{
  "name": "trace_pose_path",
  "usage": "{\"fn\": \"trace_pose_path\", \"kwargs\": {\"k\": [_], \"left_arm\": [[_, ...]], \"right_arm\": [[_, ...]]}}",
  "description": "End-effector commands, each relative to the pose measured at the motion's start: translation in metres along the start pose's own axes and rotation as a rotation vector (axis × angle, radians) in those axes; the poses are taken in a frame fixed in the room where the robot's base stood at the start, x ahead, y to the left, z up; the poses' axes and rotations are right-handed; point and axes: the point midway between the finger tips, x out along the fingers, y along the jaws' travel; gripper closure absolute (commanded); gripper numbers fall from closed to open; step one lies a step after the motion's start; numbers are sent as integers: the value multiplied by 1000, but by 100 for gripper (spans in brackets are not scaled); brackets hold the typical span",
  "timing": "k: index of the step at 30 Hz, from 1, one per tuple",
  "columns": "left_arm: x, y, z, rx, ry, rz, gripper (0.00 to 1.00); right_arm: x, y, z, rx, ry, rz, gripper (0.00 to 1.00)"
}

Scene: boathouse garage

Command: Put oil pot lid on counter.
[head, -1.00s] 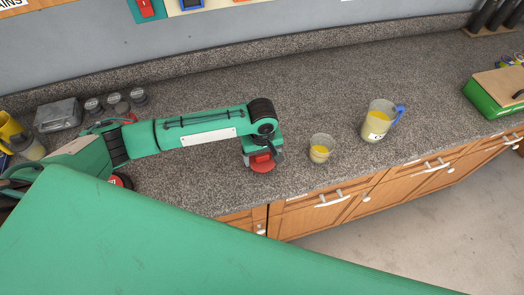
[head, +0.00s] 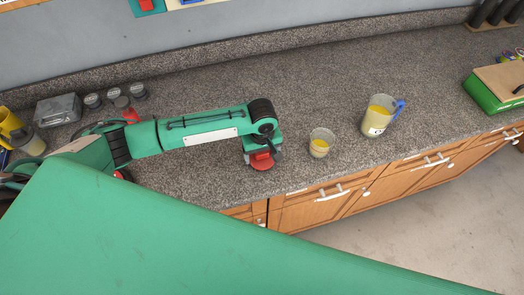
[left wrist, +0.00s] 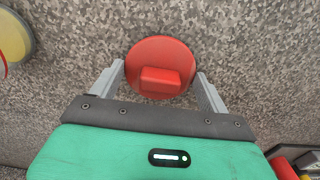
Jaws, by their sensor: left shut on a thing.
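A round red lid (head: 262,160) with a raised block handle is at my left gripper, close over the front part of the speckled counter (head: 330,80). In the left wrist view the lid (left wrist: 160,50) lies between the two grey fingers. My left gripper (left wrist: 160,80) points down and is shut on the lid. I cannot tell whether the lid touches the counter. A small clear pot (head: 320,143) with yellow liquid stands open just right of the gripper. A yellow-filled container (left wrist: 15,38) shows at the left wrist view's top left edge. My right gripper is not in view.
A jug (head: 379,117) with a blue handle and yellow liquid stands further right. A green box (head: 490,97) is at the far right. A grey metal box (head: 58,109) and several small jars stand at the back left. The counter behind the gripper is clear.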

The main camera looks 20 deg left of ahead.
Motion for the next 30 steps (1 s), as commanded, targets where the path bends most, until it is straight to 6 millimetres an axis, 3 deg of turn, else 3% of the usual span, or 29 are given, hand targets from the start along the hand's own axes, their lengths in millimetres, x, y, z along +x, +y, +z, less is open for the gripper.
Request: {"fn": "trace_pose_path", "kwargs": {"k": [20,21,24,30], "left_arm": [[5,0,0,0,-1,0,43],[5,0,0,0,-1,0,20],[5,0,0,0,-1,0,0],[5,0,0,0,0,0,0]], "right_arm": [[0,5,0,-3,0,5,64],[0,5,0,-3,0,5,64],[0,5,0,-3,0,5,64],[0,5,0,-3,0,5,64]]}}
